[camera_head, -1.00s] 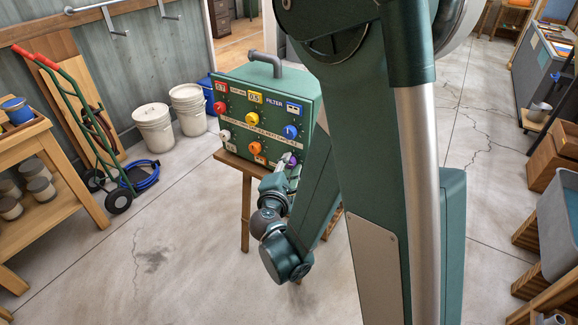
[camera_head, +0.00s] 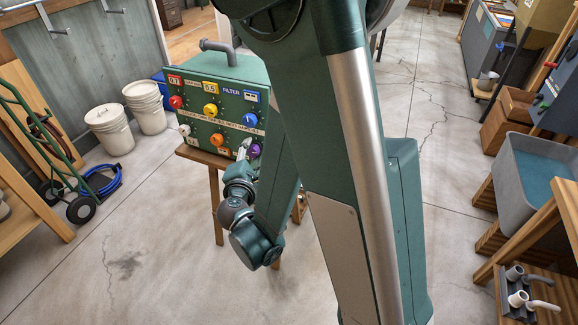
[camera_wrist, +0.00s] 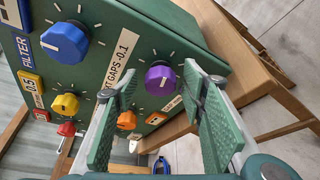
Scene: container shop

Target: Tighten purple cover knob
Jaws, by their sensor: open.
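The purple cover knob (camera_head: 254,150) sits at the lower right of the green control box's (camera_head: 228,68) front panel. In the wrist view the purple knob (camera_wrist: 160,79) lies just beyond my gripper (camera_wrist: 161,85), whose two green finger pads stand apart on either side of it. The gripper is open and empty. I cannot tell whether either pad touches the knob. In the head view my gripper (camera_head: 244,148) is small and partly hides the panel near the knob.
Other knobs share the panel: blue (camera_wrist: 66,42), yellow (camera_wrist: 65,105), orange (camera_wrist: 126,120) and red (camera_wrist: 66,129). The box stands on a wooden stool (camera_head: 218,195). White buckets (camera_head: 110,128) stand left of it. A grey bin (camera_head: 540,175) is at right.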

